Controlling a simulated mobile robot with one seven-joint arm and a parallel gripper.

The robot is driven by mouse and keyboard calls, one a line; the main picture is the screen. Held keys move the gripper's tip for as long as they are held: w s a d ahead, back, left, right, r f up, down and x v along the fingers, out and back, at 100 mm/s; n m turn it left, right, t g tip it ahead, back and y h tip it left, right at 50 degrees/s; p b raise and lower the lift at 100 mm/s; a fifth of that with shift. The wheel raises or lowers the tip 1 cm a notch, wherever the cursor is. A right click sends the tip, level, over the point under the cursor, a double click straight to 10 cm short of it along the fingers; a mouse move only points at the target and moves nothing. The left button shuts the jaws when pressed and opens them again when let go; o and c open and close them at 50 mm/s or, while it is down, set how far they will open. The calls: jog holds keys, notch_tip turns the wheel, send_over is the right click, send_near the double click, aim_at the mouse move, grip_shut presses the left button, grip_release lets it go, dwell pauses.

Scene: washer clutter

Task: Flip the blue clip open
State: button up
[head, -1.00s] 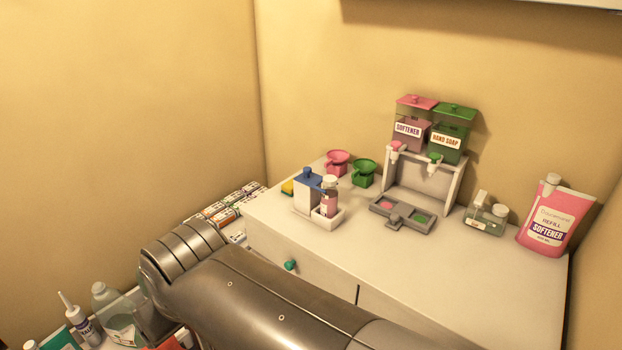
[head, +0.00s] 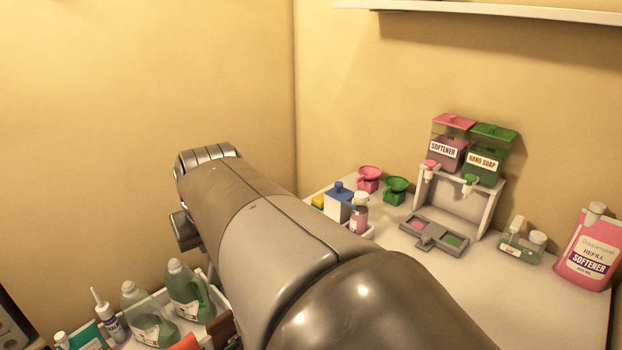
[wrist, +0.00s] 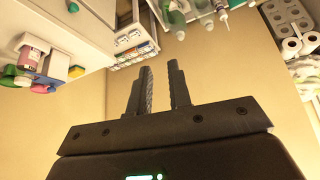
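I cannot make out a blue clip for sure in either view. A white container with a blue top (head: 341,195) stands on the counter, partly behind my arm, beside a pink bottle (head: 359,216). In the wrist view, my gripper (wrist: 160,66) is open and empty, its two dark fingers apart with a gap between them. In the head view, my arm hides the gripper and the counter's left part.
Green bottles (head: 188,291) and a white nozzle bottle (head: 108,318) stand at the lower left. Paper rolls (wrist: 291,46) are at the wrist view's right.

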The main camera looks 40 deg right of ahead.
jog(key=w+d+m, duration=0.1)
jog(key=w+d, duration=0.1)
jog(key=d, duration=0.1)
jog(key=w+d+r, duration=0.1)
jog(key=d, duration=0.2)
jog(key=w+d+m+h, duration=0.1)
jog(key=w+d, duration=0.1)
jog(key=d, duration=0.1)
jog(key=shift+w+r+m, duration=0.15)
jog(key=shift+w+m, duration=0.15)
grip_shut()
jog(key=s+d+f+m, duration=0.1)
jog(key=d+m, duration=0.2)
jog(key=d, duration=0.8)
jog(key=s+d+f+m, duration=0.1)
jog(key=d+f+m, duration=0.1)
jog(key=d, duration=1)
jog(key=s+d+f+m+h, duration=0.1)
jog(key=d+m, duration=0.4)
jog(key=d, duration=0.7)
jog(key=shift+d+f, duration=0.15)
jog(key=shift+f, duration=0.1)
jog(key=shift+s, duration=0.1)
